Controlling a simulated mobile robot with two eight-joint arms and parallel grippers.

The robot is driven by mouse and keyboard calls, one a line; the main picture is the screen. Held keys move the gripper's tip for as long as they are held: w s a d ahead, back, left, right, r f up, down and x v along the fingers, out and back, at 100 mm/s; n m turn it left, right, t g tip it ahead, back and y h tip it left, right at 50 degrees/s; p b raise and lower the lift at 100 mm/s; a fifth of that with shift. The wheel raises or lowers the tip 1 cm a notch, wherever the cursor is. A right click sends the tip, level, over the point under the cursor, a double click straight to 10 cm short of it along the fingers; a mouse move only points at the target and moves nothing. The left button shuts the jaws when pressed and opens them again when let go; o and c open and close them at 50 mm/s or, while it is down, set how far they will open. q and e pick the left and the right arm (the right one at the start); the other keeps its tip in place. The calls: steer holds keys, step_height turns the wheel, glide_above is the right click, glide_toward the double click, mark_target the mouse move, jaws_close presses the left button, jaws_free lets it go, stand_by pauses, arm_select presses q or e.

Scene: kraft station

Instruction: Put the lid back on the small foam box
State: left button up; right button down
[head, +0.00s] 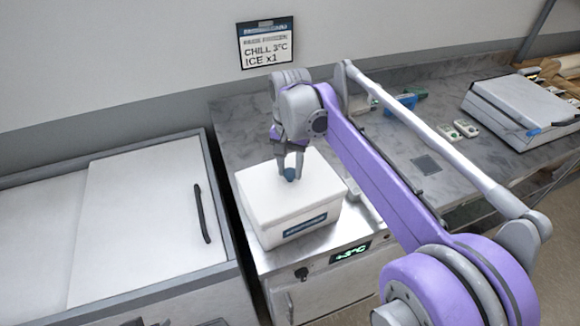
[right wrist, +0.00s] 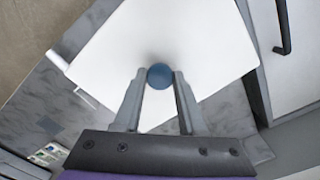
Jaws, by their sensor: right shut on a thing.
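The small white foam box (head: 262,227) stands on the metal top beside the freezer, with a dark label on its front. Its white lid (head: 262,188) lies on top of the box. In the head view it looks seated, but I cannot tell whether it is fully flush. A blue round knob (head: 289,174) is on the middle of the lid. My right gripper (head: 289,172) is shut on the knob from above. The knob also shows between the fingers in the right wrist view (right wrist: 160,76), with the lid (right wrist: 190,35) below. My left gripper is not seen clearly.
A chest freezer (head: 140,215) with a white sliding lid and black handle stands to the left. A grey-white case (head: 520,105), a blue item (head: 400,106) and small cards (head: 458,130) lie on the counter at right. A sign (head: 266,44) hangs behind.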

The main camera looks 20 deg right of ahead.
stand_by(0.8)
jaws_free()
stand_by(0.4)
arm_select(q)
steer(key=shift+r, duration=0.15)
arm_select(e)
steer(key=shift+r+p, duration=1.2)
steer(key=shift+r, duration=1.1)
steer(key=shift+r+p, duration=0.55)
steer(key=shift+r, duration=0.65)
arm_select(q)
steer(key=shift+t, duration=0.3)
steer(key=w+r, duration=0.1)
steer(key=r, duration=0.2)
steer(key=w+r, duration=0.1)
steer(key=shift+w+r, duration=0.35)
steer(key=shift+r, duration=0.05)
